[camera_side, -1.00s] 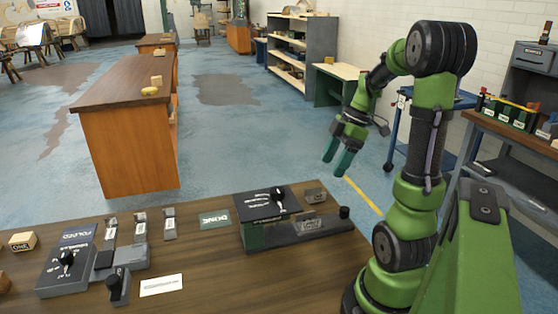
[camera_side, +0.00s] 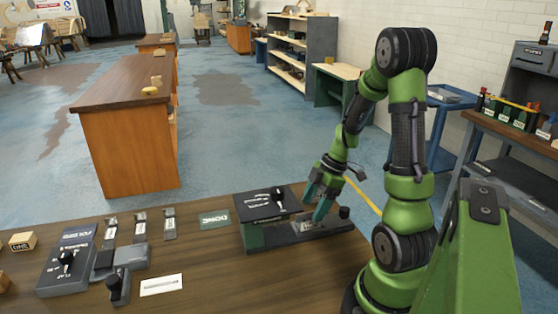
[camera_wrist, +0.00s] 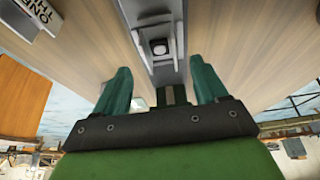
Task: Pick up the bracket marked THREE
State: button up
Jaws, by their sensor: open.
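Several small grey upright pieces that look like brackets, (camera_side: 109,232), (camera_side: 140,227) and (camera_side: 169,223), stand in a row at the left of the bench in the side view. Their markings are too small to read, so I cannot tell which is THREE. My gripper (camera_side: 321,210) is over the bed of the dark and green fixture (camera_side: 262,237), away to the right of that row. In the wrist view its two teal fingers (camera_wrist: 162,80) are apart with nothing clearly held, above a grey channel (camera_wrist: 160,14). The fingers partly hide the fixture's bed.
A sign marked DONE (camera_side: 215,219) lies left of the fixture. A wooden block marked ONE (camera_side: 22,241) sits at far left.

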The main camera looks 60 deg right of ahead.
aim_at(310, 214)
jog(key=x, duration=0.3)
jog(key=shift+a+f, duration=0.15)
jog(key=shift+f, duration=0.15)
